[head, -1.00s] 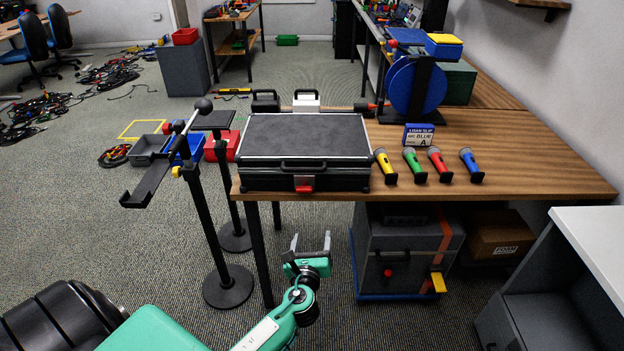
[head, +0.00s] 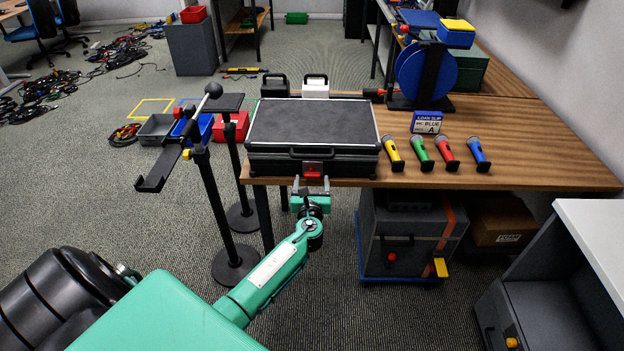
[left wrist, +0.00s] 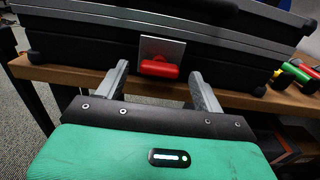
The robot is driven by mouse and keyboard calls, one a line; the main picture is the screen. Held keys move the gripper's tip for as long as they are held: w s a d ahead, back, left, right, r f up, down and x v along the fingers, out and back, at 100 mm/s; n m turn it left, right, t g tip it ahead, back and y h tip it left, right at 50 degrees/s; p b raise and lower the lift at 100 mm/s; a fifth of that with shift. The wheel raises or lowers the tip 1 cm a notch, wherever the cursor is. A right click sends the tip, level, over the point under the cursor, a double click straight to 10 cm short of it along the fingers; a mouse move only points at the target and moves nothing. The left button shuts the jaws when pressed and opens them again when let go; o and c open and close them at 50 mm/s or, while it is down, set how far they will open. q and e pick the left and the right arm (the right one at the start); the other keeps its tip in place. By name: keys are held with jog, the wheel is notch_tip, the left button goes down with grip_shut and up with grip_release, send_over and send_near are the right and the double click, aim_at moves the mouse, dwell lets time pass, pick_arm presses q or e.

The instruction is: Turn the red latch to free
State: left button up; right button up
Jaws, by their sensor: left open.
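The red latch (head: 312,174) is a short red bar on a silver plate at the front of the black case (head: 264,163). It also shows in the left wrist view (left wrist: 158,69), where the bar lies roughly level across the lower part of the plate. My left gripper (head: 311,185) is open just in front of the case. In the left wrist view its two fingers stand apart, one to each side of the latch, with clear gaps. I cannot tell how far the fingertips are from the case front. My right gripper is not in view.
The case stands at the front edge of the wooden table (head: 540,165). Yellow, green, red and blue microphones (head: 447,155) stand to its right. A black stand (head: 211,205) is to the left. A grey box (head: 410,240) sits below the table.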

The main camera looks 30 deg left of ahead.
pick_arm(q)
jog(key=shift+x, duration=0.75)
jog(key=c, duration=1)
